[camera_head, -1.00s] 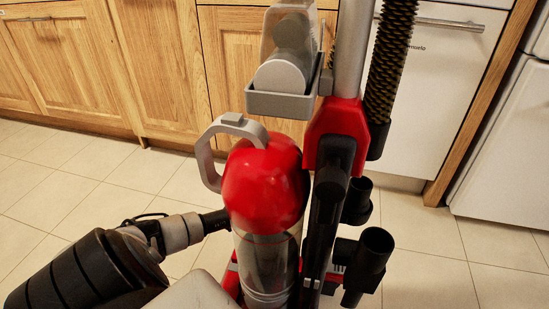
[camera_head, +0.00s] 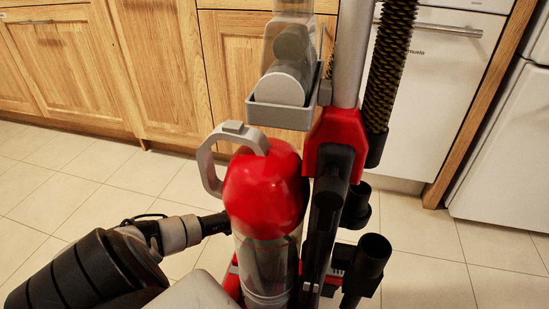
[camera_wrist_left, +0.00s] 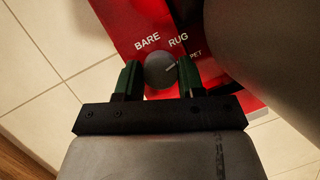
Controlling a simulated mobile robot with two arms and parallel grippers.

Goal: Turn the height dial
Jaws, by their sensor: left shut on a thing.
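The height dial (camera_wrist_left: 160,70) is a small round dark grey knob with a pale mark, on the red base (camera_wrist_left: 218,40) of an upright vacuum. White lettering "BARE", "RUG" and a partly covered "PET" stands around it. My left gripper (camera_wrist_left: 159,72) has its two green-padded fingers on either side of the dial and is shut on it. My right gripper is in neither view.
The vacuum's grey tray (camera_head: 284,115), metal tube (camera_head: 352,50) and ribbed hose (camera_head: 388,80) rise at centre. Black attachments (camera_head: 367,262) hang at its right side. Wooden cabinets (camera_head: 160,75) and a white appliance (camera_head: 435,100) stand behind. The tiled floor (camera_head: 60,190) is clear at left.

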